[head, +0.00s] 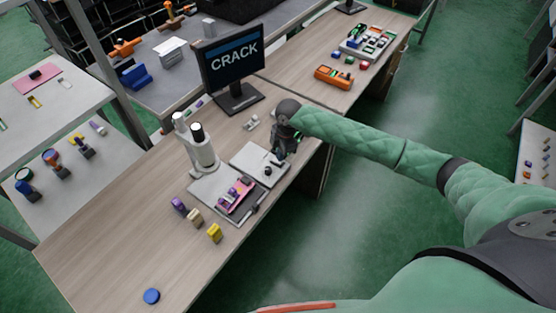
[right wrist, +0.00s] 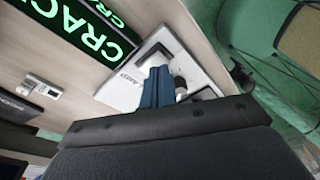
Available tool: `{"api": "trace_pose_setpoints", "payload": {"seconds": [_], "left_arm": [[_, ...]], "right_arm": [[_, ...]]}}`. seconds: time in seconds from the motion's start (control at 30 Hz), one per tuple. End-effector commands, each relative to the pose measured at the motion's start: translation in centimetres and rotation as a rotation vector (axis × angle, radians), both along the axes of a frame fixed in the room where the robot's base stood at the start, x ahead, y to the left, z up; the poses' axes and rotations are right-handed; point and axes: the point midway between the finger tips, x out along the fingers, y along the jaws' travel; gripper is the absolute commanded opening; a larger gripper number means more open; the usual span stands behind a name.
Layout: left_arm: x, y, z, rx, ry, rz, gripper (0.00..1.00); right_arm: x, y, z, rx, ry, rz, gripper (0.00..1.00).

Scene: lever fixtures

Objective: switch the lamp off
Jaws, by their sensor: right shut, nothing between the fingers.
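My right gripper (head: 281,155) is over the far edge of a white plate (head: 247,164) on the desk. In the right wrist view its blue fingers (right wrist: 156,88) are together and empty, in front of the white plate (right wrist: 122,92). A small dark lever-like part (head: 268,170) stands on the plate, just below the gripper in the head view. In the right wrist view a grey round part (right wrist: 181,84) shows beside the fingertips; I cannot tell whether they touch. I cannot make out for sure which thing is the lamp. My left gripper is not in view.
A white microscope-like device (head: 203,153) stands left of the plate. A monitor (head: 233,62) reading CRACK stands behind. A pink-purple fixture (head: 236,195) sits in front, with small purple, cream and yellow blocks nearby. The near left desk is mostly clear, apart from a blue disc (head: 151,296).

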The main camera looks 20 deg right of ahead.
Motion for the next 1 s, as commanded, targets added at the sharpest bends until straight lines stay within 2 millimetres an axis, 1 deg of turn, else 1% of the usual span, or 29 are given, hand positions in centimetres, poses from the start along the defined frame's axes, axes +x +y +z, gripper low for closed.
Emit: {"api": "trace_pose_setpoints", "payload": {"seconds": [1.0], "left_arm": [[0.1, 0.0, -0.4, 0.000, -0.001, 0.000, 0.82]], "right_arm": [[0.0, 0.0, -1.3, 0.000, 0.000, 0.000, 0.00]]}}
